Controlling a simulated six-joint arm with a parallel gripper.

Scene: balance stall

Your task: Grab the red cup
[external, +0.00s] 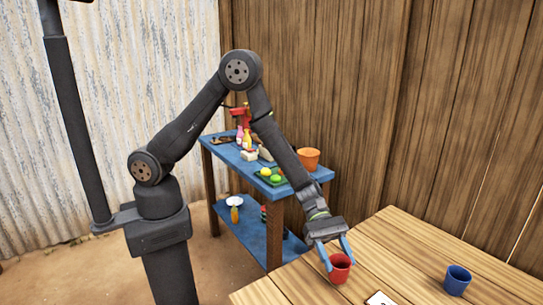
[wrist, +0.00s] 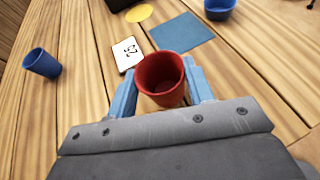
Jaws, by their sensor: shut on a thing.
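The red cup (external: 340,268) stands upright at the left part of the wooden table in the external view. It also shows in the wrist view (wrist: 161,80), between the two blue fingers. My gripper (external: 337,256) reaches down to it and is shut on it, one finger on each side. In the wrist view my gripper (wrist: 160,92) holds the cup around its body, with the open rim facing up. I cannot tell whether the cup's base touches the table.
A blue cup (external: 457,280) stands to the right on the table (external: 400,245). In the wrist view a white number card (wrist: 127,54), a blue square (wrist: 181,32), a yellow disc (wrist: 138,13) and a blue bowl (wrist: 219,8) lie beyond. A blue shelf (external: 225,155) with several goods stands behind.

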